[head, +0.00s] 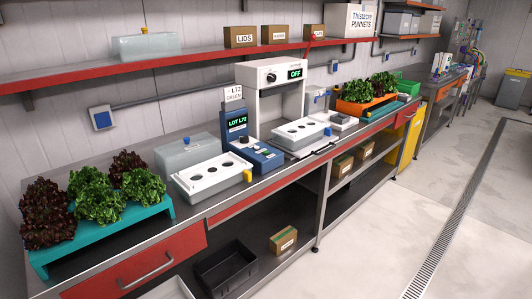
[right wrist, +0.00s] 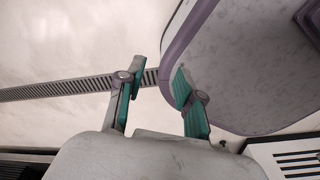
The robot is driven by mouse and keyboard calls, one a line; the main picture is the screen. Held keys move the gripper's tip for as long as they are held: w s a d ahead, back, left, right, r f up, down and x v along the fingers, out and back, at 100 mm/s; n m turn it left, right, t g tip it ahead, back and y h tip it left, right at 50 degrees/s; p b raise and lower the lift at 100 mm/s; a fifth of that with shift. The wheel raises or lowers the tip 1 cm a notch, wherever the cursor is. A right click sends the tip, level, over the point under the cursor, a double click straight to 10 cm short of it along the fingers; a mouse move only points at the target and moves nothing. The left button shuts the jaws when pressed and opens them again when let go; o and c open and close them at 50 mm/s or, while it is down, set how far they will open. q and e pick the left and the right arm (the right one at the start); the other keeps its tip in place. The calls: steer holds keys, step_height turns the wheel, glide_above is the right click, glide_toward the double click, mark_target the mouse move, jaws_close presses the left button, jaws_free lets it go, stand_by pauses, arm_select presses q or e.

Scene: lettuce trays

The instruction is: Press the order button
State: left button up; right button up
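No button marked as an order button can be made out in the head view. A blue console (head: 254,156) with a green "LOT L72" display (head: 237,122) stands on the counter; its small controls are too small to read. Neither gripper shows in the head view.
A teal tray (head: 110,236) of lettuces stands at the counter's left end. A white tray with holes (head: 208,176) is beside the console. A white machine (head: 270,74) reads "OFF". An orange crate (head: 362,107) holds lettuces. The floor (head: 400,200) at the right is clear.

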jaws_close()
stand_by(1.1)
